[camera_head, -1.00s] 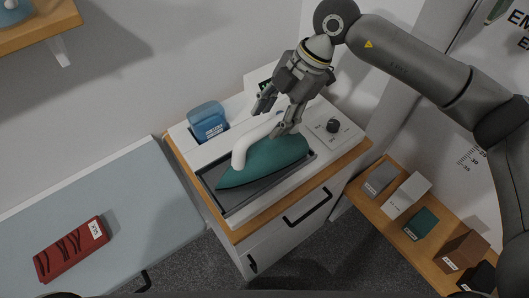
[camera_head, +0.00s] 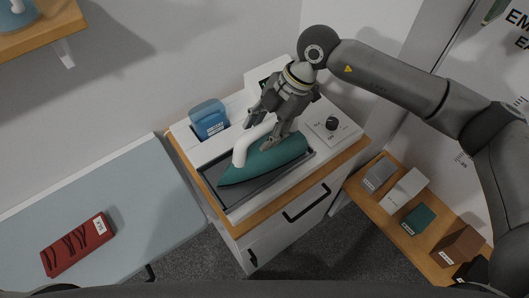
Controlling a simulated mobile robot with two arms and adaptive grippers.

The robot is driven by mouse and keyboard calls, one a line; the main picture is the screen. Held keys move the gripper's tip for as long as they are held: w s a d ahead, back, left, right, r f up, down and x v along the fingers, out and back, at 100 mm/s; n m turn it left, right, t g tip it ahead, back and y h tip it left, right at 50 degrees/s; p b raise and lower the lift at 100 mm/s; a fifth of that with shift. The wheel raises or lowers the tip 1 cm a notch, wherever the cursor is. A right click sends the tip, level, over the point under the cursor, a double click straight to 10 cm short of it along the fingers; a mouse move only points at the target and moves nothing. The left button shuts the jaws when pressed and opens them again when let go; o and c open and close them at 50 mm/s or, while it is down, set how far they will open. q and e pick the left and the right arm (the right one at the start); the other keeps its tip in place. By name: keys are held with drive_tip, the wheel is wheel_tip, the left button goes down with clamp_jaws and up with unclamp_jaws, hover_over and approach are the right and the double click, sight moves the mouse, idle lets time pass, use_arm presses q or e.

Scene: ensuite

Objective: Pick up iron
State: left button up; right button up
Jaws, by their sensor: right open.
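The iron (camera_head: 262,164) has a teal body and a white handle. It rests in a dark grey tray (camera_head: 236,193) on top of a white and wood cabinet, its tip pointing left. My right gripper (camera_head: 261,130) is open above the iron, its fingers pointing down around the rear part of the white handle. One finger is on the far side and one on the near side. I cannot tell whether either finger touches the handle. My left gripper is not in view.
A blue container (camera_head: 208,118) stands behind the iron. A control panel with a black knob (camera_head: 332,123) is to its right. An ironing board (camera_head: 120,215) with a folded red cloth (camera_head: 77,246) lies left. A wooden shelf with several small boxes (camera_head: 403,188) is right.

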drive_tip(key=shift+f, duration=0.1)
clamp_jaws()
idle(0.4)
idle(0.4)
